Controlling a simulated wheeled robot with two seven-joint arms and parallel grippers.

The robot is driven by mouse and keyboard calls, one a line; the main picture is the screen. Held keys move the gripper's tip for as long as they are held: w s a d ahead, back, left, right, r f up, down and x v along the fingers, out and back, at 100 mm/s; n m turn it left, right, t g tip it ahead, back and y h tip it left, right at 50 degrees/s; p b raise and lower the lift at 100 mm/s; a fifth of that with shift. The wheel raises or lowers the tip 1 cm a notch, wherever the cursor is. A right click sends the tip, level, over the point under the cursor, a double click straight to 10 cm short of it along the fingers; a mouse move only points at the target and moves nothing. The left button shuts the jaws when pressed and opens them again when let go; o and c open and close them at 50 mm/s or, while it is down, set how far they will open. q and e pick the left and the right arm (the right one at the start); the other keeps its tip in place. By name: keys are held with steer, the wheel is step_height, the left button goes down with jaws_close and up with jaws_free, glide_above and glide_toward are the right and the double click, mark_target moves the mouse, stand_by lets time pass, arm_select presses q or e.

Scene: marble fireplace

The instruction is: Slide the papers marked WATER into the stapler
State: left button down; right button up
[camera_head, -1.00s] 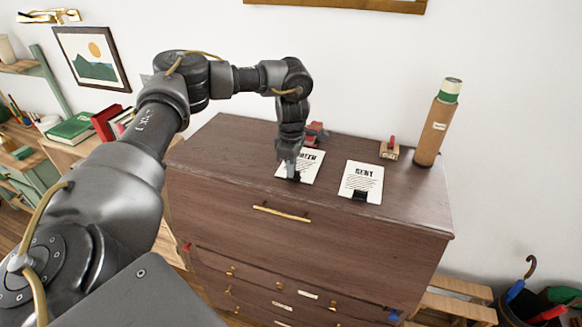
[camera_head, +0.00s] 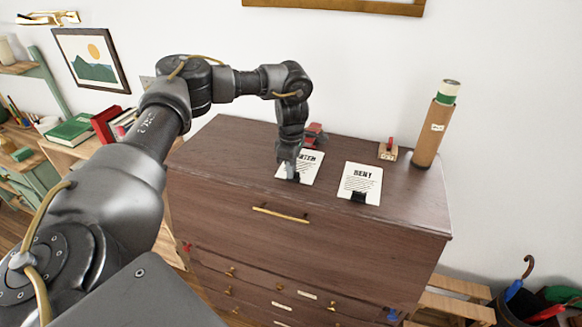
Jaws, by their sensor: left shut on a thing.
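The papers marked WATER (camera_head: 308,167) lie on the dresser top, with the heading partly hidden by my left arm. A black clip shows at their near edge. My left gripper (camera_head: 289,173) is shut on the papers at that near edge, pointing down. The red stapler (camera_head: 314,135) stands just behind the papers, partly hidden by my left wrist. Whether the papers' far edge touches it cannot be told. My right gripper is not in view.
A second stack of papers marked RENT (camera_head: 361,180), with a black clip, lies to the right. A small wooden block with a red top (camera_head: 388,151) and a cardboard tube (camera_head: 433,134) stand at the back right. The dresser top (camera_head: 410,200) is bare at the front right.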

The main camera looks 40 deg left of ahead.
arm_select(q)
steer(key=c, duration=1.4)
jaws_free()
steer(key=shift+c, duration=0.2)
step_height(320, 180, up, 3)
steer(key=p, duration=0.2)
steer(key=shift+p, duration=0.3)
steer(key=shift+r, duration=2.5)
steer(key=shift+s+a, duration=0.1)
